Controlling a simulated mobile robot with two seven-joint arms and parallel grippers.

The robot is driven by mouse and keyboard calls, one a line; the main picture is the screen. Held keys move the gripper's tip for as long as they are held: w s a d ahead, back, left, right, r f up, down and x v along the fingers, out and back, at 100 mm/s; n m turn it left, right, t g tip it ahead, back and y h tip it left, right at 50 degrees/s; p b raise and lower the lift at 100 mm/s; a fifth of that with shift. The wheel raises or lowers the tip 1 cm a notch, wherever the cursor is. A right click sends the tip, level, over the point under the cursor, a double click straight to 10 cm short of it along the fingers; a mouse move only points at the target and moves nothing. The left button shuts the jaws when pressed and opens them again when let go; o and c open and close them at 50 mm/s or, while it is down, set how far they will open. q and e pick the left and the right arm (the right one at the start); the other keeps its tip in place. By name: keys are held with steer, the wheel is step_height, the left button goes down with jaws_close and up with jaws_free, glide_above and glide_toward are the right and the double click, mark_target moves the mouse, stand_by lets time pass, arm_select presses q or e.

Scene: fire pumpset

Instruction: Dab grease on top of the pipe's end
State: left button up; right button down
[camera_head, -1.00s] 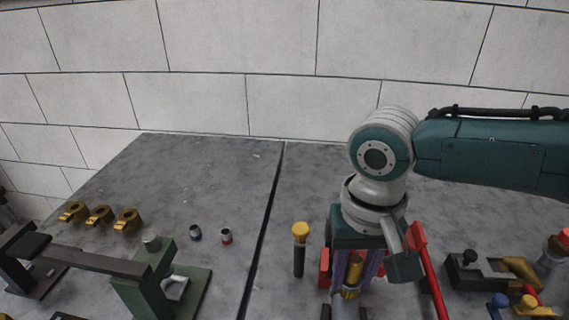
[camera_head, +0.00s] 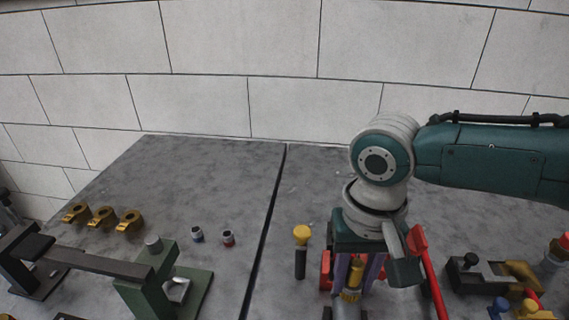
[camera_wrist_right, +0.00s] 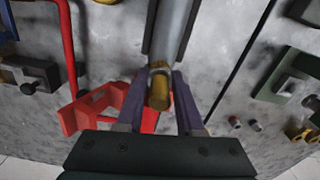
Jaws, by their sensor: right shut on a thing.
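A grey pipe (camera_wrist_right: 174,30) runs in from the top of the right wrist view, and its end points towards my right gripper (camera_wrist_right: 158,100). A brass cylindrical piece (camera_wrist_right: 159,92) sits at that end, between the two purple fingers; it also shows in the head view (camera_head: 354,273). My right gripper (camera_head: 356,280) is shut on this piece, pointing down. A brass ring (camera_head: 350,296) shows just below it on the pipe. I cannot make out grease, or whether the piece touches the pipe's end. My left gripper is not in view.
A red clamp-like part (camera_wrist_right: 92,108) is close beside the gripper. A red bar (camera_head: 431,275) stands just right of it. A yellow-topped black tool (camera_head: 301,252) stands to its left. A green stand (camera_head: 150,288), small cups and brass parts are further left. The table's back is clear.

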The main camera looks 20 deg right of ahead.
steer(key=shift+w+f, duration=0.1)
steer(key=shift+w, duration=0.05)
steer(key=shift+w+d+b, duration=0.3)
steer(key=shift+w+b, duration=0.05)
steer(key=shift+b, duration=0.05)
steer(key=shift+w+d+b, duration=0.3)
steer(key=shift+w+b, duration=0.05)
steer(key=shift+w, duration=0.2)
stand_by(0.8)
steer(key=shift+p, duration=0.45)
stand_by(0.7)
stand_by(0.6)
steer(key=shift+p, duration=0.35)
stand_by(0.6)
stand_by(0.8)
